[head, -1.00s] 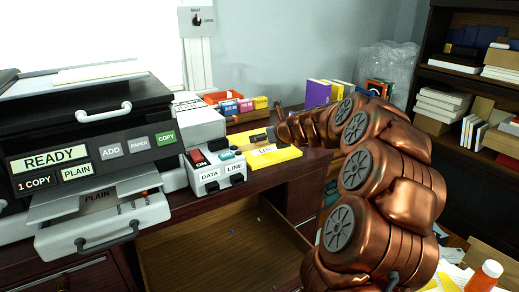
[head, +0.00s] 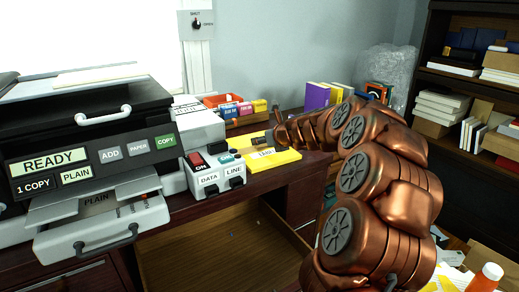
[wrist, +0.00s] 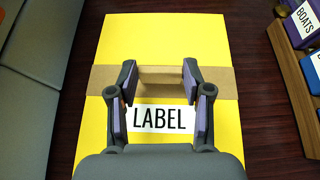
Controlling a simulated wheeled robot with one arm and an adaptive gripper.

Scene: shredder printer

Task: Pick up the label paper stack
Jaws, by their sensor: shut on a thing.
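The label paper stack (wrist: 215,50) is a yellow stack with a tan band across it and a white "LABEL" tag. In the head view the stack (head: 282,159) lies at the desk's edge, right of the small white switch box. My gripper (wrist: 160,84) is shut on the raised part of the tan band (wrist: 108,80), one finger at each end of it. In the head view my gripper (head: 271,138) is above the stack, partly hidden by my arm. I cannot tell whether the stack is clear of the desk.
The switch box (head: 216,178) with DATA and LINE plugs stands close left of the stack. The printer (head: 90,150) fills the left side. An open drawer (head: 215,240) is below. Shelves (head: 465,75) stand right.

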